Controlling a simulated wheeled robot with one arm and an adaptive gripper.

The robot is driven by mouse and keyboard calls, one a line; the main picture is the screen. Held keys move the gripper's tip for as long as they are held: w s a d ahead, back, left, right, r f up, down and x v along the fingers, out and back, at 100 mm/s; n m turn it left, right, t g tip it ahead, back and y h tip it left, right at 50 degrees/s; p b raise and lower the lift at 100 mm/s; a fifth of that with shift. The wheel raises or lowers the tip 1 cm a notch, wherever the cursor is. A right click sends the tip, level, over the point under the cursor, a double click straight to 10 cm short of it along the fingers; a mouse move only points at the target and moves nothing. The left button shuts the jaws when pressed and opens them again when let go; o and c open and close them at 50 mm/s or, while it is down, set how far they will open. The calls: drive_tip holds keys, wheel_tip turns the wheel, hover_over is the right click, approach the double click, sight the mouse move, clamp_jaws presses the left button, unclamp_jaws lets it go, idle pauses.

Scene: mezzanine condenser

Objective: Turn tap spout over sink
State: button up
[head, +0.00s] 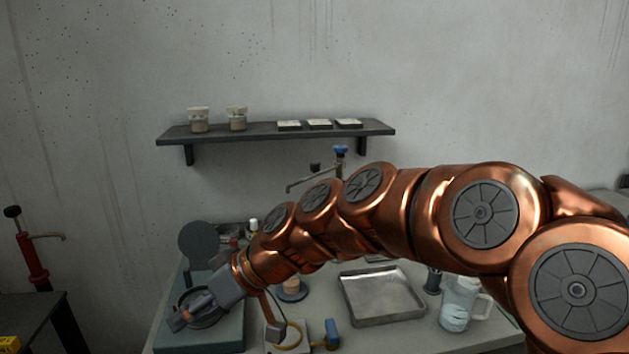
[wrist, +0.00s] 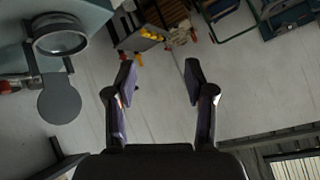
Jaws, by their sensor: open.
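The tap (head: 340,151) stands by the back wall in the head view, below the shelf, with a blue knob on top. Its thin spout (head: 303,183) reaches left and ends in a short downturned tip. The tap's lower part is hidden behind my arm. No sink is clearly identifiable; a shallow metal basin or tray (head: 382,296) shows on the worktop in front of my arm. My gripper (head: 180,318) is at the front left, near the round vessel and well away from the tap. In the wrist view my gripper (wrist: 158,78) is open and empty, with neither tap nor sink visible.
The round vessel with a dark disc lid (head: 198,241) sits on a teal base at left. A clear jug (head: 463,305) stands right of the metal basin. A wall shelf (head: 275,133) holds jars and small trays. My arm spans the worktop.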

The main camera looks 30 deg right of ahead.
drive_tip(key=w+d+r+t+y, duration=0.1)
drive_tip(key=w+d+r+t, duration=0.5)
drive_tip(key=w, duration=0.3)
drive_tip(key=m+t+h+b, duration=0.1)
drive_tip(key=m+t+h, duration=0.4)
drive_tip(key=t+h, duration=0.25)
approach(319, 166)
drive_tip(key=w, duration=0.4)
drive_tip(key=shift+g, duration=0.35)
drive_tip(key=shift+w+a+r+p, duration=0.15)
drive_tip(key=shift+w+p, duration=0.25)
drive_tip(key=shift+w, duration=0.8)
drive_tip(key=shift+w+a+r+p, duration=0.1)
drive_tip(key=shift+w+a+p, duration=0.3)
drive_tip(key=shift+w, duration=0.85)
drive_tip(key=shift+w+a+r+p, duration=0.1)
drive_tip(key=shift+w+p, duration=0.35)
drive_tip(key=shift+w, duration=0.75)
clamp_jaws()
